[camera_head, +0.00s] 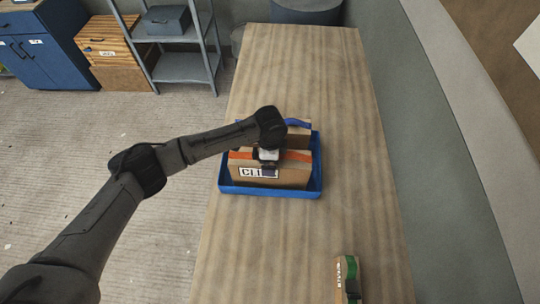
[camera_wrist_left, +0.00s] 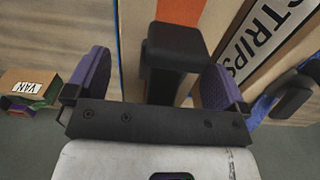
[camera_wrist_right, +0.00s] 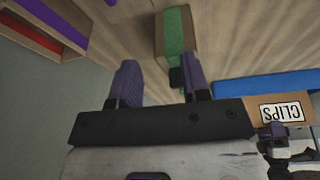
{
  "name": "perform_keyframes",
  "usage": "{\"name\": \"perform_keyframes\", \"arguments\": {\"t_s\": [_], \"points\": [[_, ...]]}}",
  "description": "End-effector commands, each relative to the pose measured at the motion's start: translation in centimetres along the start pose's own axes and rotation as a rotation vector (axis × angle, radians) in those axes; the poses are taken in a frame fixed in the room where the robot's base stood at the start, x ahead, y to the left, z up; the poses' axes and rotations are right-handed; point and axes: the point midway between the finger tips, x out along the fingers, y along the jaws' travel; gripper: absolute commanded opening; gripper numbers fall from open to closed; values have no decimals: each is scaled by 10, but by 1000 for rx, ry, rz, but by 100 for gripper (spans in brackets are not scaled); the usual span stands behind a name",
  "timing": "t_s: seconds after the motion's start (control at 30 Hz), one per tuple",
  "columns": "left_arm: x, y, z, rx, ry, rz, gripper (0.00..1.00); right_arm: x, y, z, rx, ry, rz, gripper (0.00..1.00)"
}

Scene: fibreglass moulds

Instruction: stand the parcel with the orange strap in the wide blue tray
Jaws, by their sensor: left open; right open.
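The parcel with the orange strap (camera_head: 240,170) is a brown box with a white CLIPS label. It stands upright inside the wide blue tray (camera_head: 270,192), in the near part. My left gripper (camera_head: 268,158) is just above it. In the left wrist view my left gripper (camera_wrist_left: 155,85) is open, with a black handle (camera_wrist_left: 172,60) between its fingers and the orange strap (camera_wrist_left: 142,75) beside it. My right gripper (camera_wrist_right: 160,85) is open and empty; it is outside the head view. The tray (camera_wrist_right: 265,85) and the CLIPS parcel (camera_wrist_right: 258,105) show in the right wrist view.
A parcel with a blue strap (camera_head: 298,136) stands behind the orange-strap one in the tray. A green-strap parcel (camera_head: 345,275) lies near the table's front; it also shows beyond my right fingers (camera_wrist_right: 174,40). The table (camera_head: 340,210) is otherwise clear around the tray.

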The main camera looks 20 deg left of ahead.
Motion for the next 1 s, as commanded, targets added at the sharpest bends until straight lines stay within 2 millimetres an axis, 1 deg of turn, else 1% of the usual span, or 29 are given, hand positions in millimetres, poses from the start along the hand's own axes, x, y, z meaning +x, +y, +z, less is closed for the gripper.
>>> {"name": "perform_keyframes", "arguments": {"t_s": [0.1, 0.23, 0.5, 0.7, 0.83, 1.0], "points": [[-3, 0, 0, 0, 1, -2, 100, 1, -1, 0, 2, 0, -2, 43], [-18, -1, 0, 0, 2, -2, 100, 0, -2, 0, 5, 1, -4, 43], [-68, -1, 0, -1, 2, -3, 100, 0, -3, 0, 9, 1, -7, 43], [-99, -1, 0, 0, 2, -2, 100, 0, -3, 0, 9, 1, -7, 43], [-113, -1, 0, 0, 2, -1, 100, 0, -2, 0, 8, 1, -6, 43], [-121, 0, 0, -1, 0, 1, 100, 0, -1, 0, 4, 0, -4, 43]]}}
